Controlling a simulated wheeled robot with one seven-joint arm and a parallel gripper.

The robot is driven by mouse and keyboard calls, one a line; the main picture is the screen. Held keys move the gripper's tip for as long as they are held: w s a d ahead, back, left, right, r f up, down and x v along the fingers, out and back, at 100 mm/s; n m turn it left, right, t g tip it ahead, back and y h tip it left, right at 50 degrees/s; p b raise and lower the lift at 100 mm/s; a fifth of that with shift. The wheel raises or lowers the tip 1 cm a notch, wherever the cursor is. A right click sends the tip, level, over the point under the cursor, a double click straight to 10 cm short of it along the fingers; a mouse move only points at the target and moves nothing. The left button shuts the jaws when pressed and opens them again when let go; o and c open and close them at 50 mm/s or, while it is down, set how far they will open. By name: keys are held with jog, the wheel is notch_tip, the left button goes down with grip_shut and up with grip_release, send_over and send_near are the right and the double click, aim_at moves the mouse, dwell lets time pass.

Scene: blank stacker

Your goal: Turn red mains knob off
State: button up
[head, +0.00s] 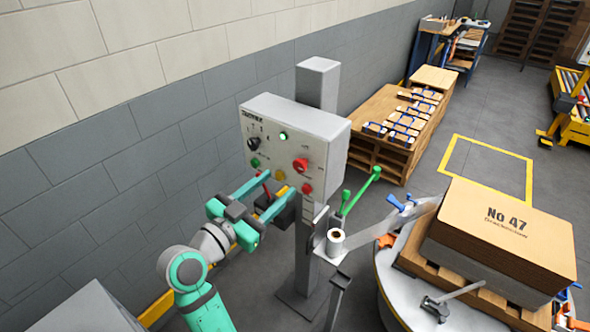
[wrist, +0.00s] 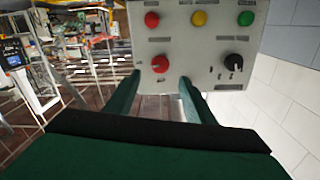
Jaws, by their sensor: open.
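The red mains knob (head: 300,165) is on the right part of the grey control box's face, above a red button (head: 306,188). In the wrist view the box appears turned over, with the red knob (wrist: 160,64) below the red button (wrist: 152,19). My gripper (head: 278,182) is open and empty in front of the box, its tips below and left of the knob in the head view. In the wrist view my gripper's tips (wrist: 159,79) are spread to either side of the knob's line. I cannot tell how far the tips are from the face.
A black knob (head: 253,143), green lamp (head: 283,135), green button (head: 255,162) and yellow button (head: 280,175) share the control box (head: 327,127). It hangs on a grey post (head: 317,85) near the wall.

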aim_at(299, 167)
jog(key=x, duration=0.8)
jog(key=shift+w+d, duration=0.2)
jog(key=c, duration=1.1)
